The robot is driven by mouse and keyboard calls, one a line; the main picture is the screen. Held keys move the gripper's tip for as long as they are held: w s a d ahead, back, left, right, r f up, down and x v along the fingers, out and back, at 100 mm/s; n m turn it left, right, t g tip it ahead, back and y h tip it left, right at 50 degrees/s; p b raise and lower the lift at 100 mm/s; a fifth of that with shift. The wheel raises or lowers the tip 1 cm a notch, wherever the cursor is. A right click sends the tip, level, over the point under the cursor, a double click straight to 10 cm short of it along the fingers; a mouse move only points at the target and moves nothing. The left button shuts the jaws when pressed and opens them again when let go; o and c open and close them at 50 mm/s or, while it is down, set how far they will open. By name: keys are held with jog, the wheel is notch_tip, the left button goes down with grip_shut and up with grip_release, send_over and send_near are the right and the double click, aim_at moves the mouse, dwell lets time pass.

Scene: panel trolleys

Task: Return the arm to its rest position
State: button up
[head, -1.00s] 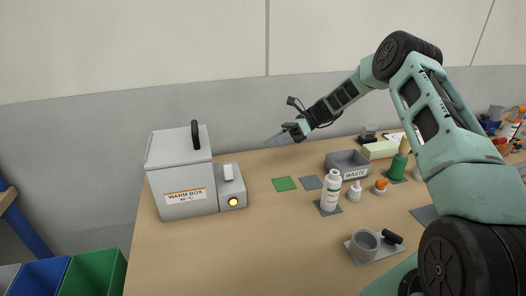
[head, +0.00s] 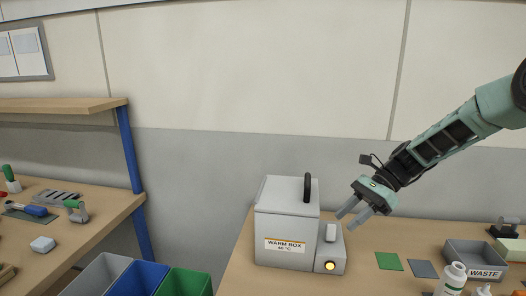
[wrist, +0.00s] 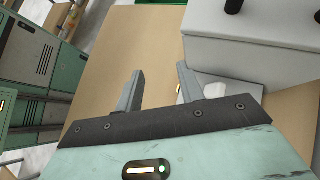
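My gripper (head: 353,214) is raised above the right-hand bench, just to the right of the warm box (head: 287,226). Its two fingers are apart with nothing between them. In the wrist view the gripper (wrist: 160,85) also shows spread, empty fingers over the bare wooden benchtop. My arm reaches in from the right edge of the head view. The warm box is a closed grey box with a black handle on its lid. Its side unit (head: 331,249) has a white switch and a lit yellow lamp.
A green mat (head: 389,262), a grey mat (head: 423,269), a white bottle (head: 453,277) and a grey waste bin (head: 476,273) stand to the right. Grey, blue and green bins (head: 183,283) are at lower left, beside another bench (head: 100,232) with tools.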

jog(key=s+a+r+n+h, duration=0.25)
jog(key=s+a+n, duration=0.3)
jog(key=s, duration=0.35)
jog(key=s+a+r+n+h, duration=0.1)
jog(key=s+a+n+h, duration=0.4)
jog(key=s, duration=0.4)
jog(key=s+d+n+t+h, duration=0.1)
jog(key=s+d+n+t, duration=0.1)
jog(key=s+n, duration=1.1)
jog(key=shift+s+t+h, duration=0.35)
jog(key=shift+s+t, duration=0.25)
jog(key=shift+s, duration=0.15)
jog(key=shift+d, duration=0.1)
